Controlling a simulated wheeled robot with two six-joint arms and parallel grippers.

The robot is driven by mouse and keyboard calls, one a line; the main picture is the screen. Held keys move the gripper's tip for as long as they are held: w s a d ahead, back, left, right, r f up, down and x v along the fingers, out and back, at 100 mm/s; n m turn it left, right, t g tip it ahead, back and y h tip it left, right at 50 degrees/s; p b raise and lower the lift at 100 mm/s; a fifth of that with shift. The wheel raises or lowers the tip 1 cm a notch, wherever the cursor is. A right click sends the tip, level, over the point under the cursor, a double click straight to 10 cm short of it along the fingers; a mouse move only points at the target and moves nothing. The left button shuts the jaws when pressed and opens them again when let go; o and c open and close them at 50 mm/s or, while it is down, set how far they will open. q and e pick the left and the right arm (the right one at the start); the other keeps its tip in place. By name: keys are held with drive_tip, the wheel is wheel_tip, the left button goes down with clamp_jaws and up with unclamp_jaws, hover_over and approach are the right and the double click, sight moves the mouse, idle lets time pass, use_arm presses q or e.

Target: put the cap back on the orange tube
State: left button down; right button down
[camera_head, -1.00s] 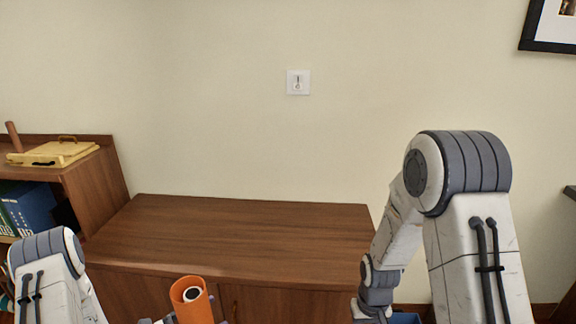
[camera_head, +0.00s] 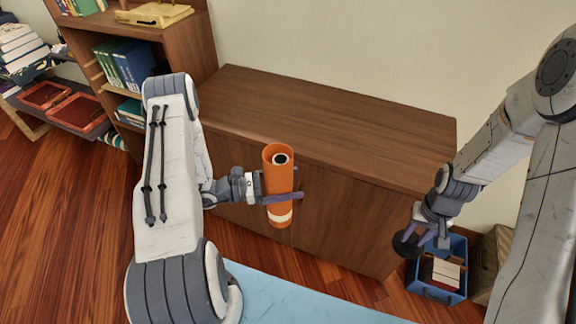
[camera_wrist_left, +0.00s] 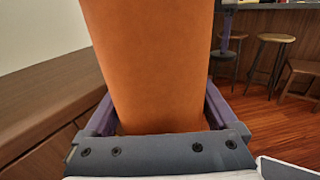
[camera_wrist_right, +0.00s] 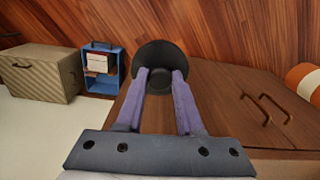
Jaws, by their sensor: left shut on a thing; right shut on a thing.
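An orange tube (camera_head: 277,180) with a white band near its base stands upright in front of the cabinet, its top end open. My left gripper (camera_head: 282,198) is shut around the tube's lower half. In the left wrist view the tube (camera_wrist_left: 155,60) fills the space between the fingers. My right gripper (camera_head: 424,238) is shut on a black round cap (camera_head: 405,244), to the right of the tube and well apart from it. In the right wrist view the cap (camera_wrist_right: 160,54) sits at the fingertips, and the tube's end (camera_wrist_right: 305,80) shows at the right edge.
A wooden cabinet (camera_head: 330,120) with a bare top stands behind the tube. A blue crate (camera_head: 436,291) with books is on the floor below my right gripper, beside a woven box (camera_head: 490,262). A bookshelf (camera_head: 185,50) stands at the left. A light blue surface (camera_head: 300,300) is at the bottom.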

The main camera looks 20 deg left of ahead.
use_arm(q)
drive_tip(key=w+d+f+m+g+h, duration=0.1)
drive_tip(key=d+m+g+h, duration=0.1)
drive_tip(key=d+m+g, duration=0.4)
drive_tip(key=d+g, duration=0.4)
drive_tip(key=d, duration=0.2)
drive_tip(key=shift+w+d+f+m, duration=0.2)
drive_tip(key=shift+w+f+m, duration=0.1)
drive_tip(key=shift+m, duration=0.1)
use_arm(e)
drive_tip(key=w+a+r+n, duration=0.5)
drive_tip(key=w+a+r, duration=0.5)
drive_tip(key=a+r, duration=0.3)
drive_tip(key=s+a+r+n, duration=0.3)
drive_tip(key=s+a+r, duration=0.1)
drive_tip(key=a+r, duration=0.8)
drive_tip(key=shift+r, duration=0.2)
drive_tip(key=shift+f, duration=0.1)
